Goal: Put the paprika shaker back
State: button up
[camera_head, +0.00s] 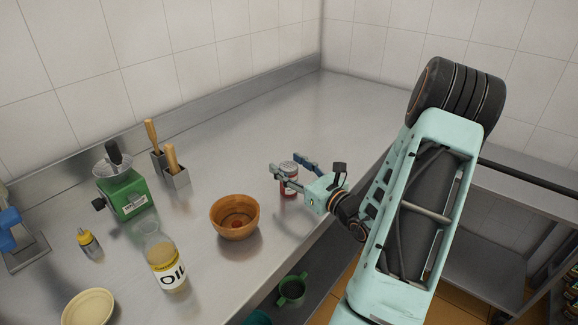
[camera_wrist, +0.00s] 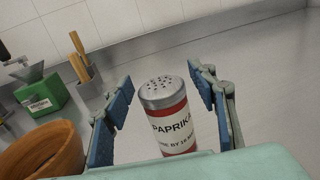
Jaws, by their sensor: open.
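The paprika shaker (camera_head: 289,178) stands upright on the steel counter, to the right of the wooden bowl. In the wrist view the shaker (camera_wrist: 167,115) shows a silver holed lid and a red and white label reading PAPRIKA. My gripper (camera_head: 292,166) is open around it, with one blue-padded finger on each side. In the wrist view there are gaps between the shaker and both pads of my gripper (camera_wrist: 160,95). The shaker's lower part is hidden behind my gripper's body there.
Further left are an oil bottle (camera_head: 165,258), a yellow-capped bottle (camera_head: 89,243), a green scale-like device (camera_head: 122,192) and holders with wooden handles (camera_head: 176,177). The counter behind the shaker (camera_head: 300,110) is clear.

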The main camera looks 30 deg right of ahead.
jog(key=shift+r, duration=0.15)
jog(key=shift+s+d, duration=0.1)
jog(key=shift+s, duration=0.15)
jog(key=s+d, duration=0.1)
jog(key=s, duration=1)
jog(key=shift+s+b, duration=0.25)
jog(key=shift+b, duration=0.15)
jog(key=shift+d, duration=0.1)
